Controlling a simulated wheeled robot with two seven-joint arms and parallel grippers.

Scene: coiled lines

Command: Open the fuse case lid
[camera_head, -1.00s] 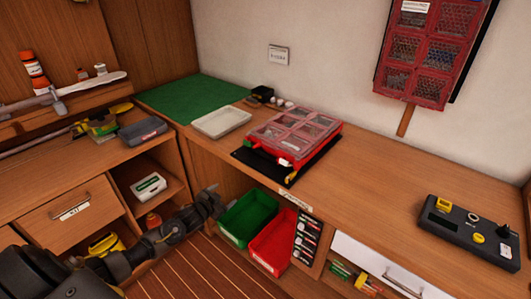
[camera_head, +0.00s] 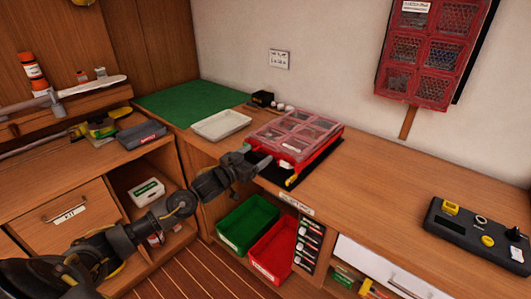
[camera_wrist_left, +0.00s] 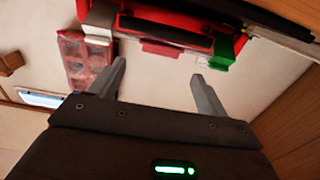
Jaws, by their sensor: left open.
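The fuse case (camera_head: 297,137) is a red box with a clear lid over several compartments. It lies on a black mat (camera_head: 318,160) on the bench, and its lid looks shut. My left gripper (camera_head: 258,157) is open and empty at the case's front left edge. In the left wrist view its two fingers (camera_wrist_left: 158,82) are apart, with the red front of the case (camera_wrist_left: 170,28) just beyond them. A reddish tab (camera_wrist_left: 162,48) and a green piece (camera_wrist_left: 224,48) show on that front. I cannot tell whether a finger touches the case. My right gripper is not in view.
A pale tray (camera_head: 221,125) and a green mat (camera_head: 190,101) lie left of the case. A similar red case (camera_head: 425,60) hangs on the wall. A black control box (camera_head: 478,235) sits at the right. Green (camera_head: 247,222) and red (camera_head: 273,250) bins stand below the bench.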

